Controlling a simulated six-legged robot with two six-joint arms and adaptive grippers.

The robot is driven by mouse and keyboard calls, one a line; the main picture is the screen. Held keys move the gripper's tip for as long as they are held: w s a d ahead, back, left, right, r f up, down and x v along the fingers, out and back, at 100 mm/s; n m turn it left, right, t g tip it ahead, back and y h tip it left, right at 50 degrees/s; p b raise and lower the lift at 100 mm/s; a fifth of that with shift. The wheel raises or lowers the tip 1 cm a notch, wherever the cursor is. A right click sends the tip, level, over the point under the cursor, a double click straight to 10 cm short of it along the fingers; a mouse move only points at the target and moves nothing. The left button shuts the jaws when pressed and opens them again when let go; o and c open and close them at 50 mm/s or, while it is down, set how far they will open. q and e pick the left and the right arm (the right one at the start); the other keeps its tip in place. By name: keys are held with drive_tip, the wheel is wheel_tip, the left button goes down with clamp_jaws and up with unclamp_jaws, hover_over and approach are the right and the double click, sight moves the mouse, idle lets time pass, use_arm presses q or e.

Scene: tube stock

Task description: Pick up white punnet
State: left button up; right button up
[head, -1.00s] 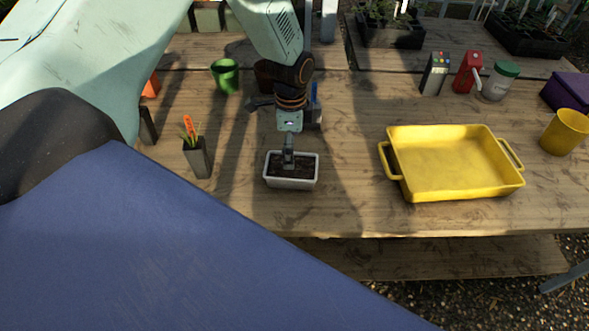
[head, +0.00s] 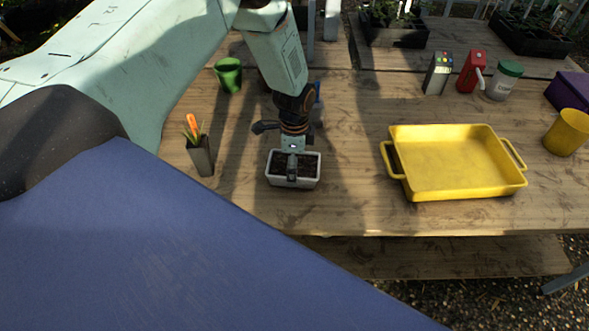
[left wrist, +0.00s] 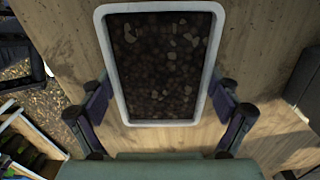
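The white punnet (head: 292,186), a small rectangular tub filled with dark soil and pebbles, stands upright on the wooden table, left of the yellow tray. In the left wrist view its white rim (left wrist: 160,6) fills the upper middle. My left gripper (head: 292,173) points down at the punnet. In the left wrist view the left gripper (left wrist: 163,104) is open, with one finger close beside each long wall. Whether the pads touch the walls I cannot tell. My right gripper is not in view.
A yellow tray (head: 453,163) with handles sits to the right, with a yellow cup (head: 567,132) beyond it. Red (head: 472,72) and grey containers stand at the back right. The table's front edge is near.

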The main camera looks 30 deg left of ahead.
use_arm(q)
drive_tip(key=shift+a, duration=0.15)
drive_tip(key=c, duration=0.6)
drive_tip(key=shift+c, duration=1.2)
